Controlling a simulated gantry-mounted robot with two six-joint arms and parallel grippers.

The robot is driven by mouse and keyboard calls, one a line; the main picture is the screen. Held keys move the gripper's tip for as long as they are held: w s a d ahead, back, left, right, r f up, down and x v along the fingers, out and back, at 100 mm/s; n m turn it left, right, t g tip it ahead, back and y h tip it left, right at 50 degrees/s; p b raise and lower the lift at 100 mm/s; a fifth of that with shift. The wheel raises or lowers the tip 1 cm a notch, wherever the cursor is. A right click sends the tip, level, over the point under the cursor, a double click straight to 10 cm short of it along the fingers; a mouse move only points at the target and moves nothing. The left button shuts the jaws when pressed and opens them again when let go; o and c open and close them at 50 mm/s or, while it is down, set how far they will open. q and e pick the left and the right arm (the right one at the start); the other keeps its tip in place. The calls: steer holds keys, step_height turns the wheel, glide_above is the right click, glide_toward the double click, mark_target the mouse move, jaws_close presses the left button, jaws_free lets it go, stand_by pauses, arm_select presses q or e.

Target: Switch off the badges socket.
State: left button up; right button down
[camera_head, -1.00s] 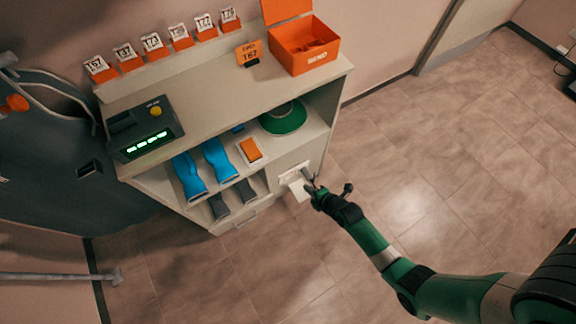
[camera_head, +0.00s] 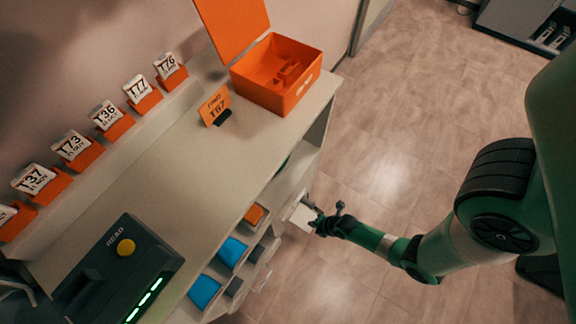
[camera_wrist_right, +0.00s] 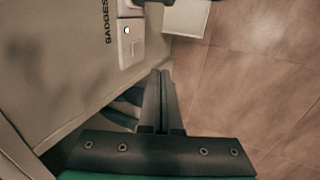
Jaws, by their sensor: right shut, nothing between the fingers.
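The badges socket (camera_wrist_right: 132,52) is a pale plate on the cabinet's end panel in the right wrist view, with BADGES lettering beside it. A small bright spot shows on the plate; I cannot tell the switch's position. A white block (camera_wrist_right: 187,18) sticks out next to the plate, and it also shows in the head view (camera_head: 301,216). My right gripper (camera_head: 314,216) is shut and empty, close to the white block. In the right wrist view its fingertips (camera_wrist_right: 160,73) are just below the plate; contact cannot be told. My left gripper is not in view.
The pale cabinet (camera_head: 190,170) carries a dark reader (camera_head: 120,270) with a yellow button, an open orange box (camera_head: 276,75), a FIND T67 sign (camera_head: 214,105) and several badges in orange holders. Blue and orange items fill the shelves below. The tiled floor (camera_head: 390,130) right of the cabinet is clear.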

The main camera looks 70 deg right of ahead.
steer(key=w+d+f+b, duration=0.2)
steer(key=w+f+b, duration=0.5)
steer(key=f+b, duration=0.1)
steer(key=shift+w+d+f+b, duration=0.15)
steer(key=shift+w+f+b, duration=0.15)
stand_by(0.3)
